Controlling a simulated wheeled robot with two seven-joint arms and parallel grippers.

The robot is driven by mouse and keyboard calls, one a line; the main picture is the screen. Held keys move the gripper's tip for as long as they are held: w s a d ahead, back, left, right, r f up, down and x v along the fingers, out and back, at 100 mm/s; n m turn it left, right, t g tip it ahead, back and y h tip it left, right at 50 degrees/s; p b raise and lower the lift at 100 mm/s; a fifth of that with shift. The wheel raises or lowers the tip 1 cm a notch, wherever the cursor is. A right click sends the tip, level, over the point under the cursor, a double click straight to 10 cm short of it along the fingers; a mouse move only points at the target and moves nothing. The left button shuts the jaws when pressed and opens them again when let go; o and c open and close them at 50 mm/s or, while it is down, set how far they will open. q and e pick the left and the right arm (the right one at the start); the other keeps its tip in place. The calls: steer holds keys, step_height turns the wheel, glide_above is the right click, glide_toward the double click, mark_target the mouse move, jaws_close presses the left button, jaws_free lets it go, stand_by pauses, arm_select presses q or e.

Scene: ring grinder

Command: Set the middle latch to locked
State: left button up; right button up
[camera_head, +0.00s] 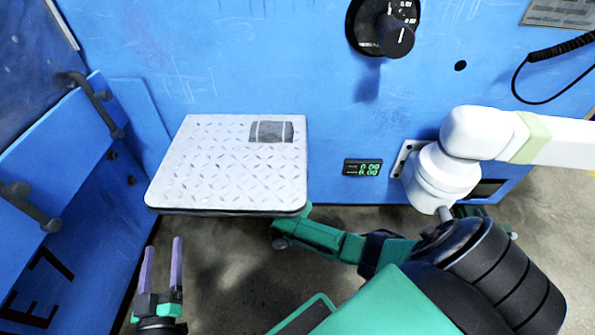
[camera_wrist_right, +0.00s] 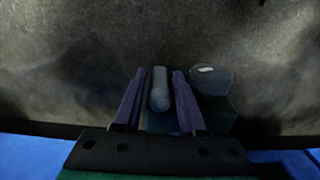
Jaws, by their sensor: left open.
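Two dark bar handles are on the blue panel at the left of the head view, an upper one (camera_head: 94,100) and a lower one (camera_head: 32,207). They may be latches; I cannot tell which, if either, is the middle one, nor its setting. My left gripper (camera_head: 162,265) is open and empty at the lower left, right of the panel and apart from both handles. In the right wrist view the purple fingers of my right gripper (camera_wrist_right: 158,95) stand apart. A grey rounded part shows between them, seemingly beyond them. I see no grip on it.
A white tread-plate shelf (camera_head: 210,160) juts from the blue wall, right of the handles. A black dial (camera_head: 395,35) is at the top. A small green-digit display (camera_head: 363,168) sits right of the shelf. Below the shelf is bare floor (camera_head: 215,245).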

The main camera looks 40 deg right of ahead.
step_height(320, 180, up, 3)
steer(key=shift+p, duration=1.15)
steer(key=shift+r+p, duration=0.5)
steer(key=shift+r, duration=0.1)
steer(key=shift+s+r+p, duration=0.1)
steer(key=shift+r+p, duration=0.25)
steer(key=shift+r, duration=0.35)
arm_select(q)
steer(key=s+f+g, duration=0.5)
steer(key=s+f, duration=0.4)
steer(key=shift+s+d+f+g+y, duration=0.3)
steer(key=shift+s, duration=0.05)
steer(key=shift+w+r, duration=0.1)
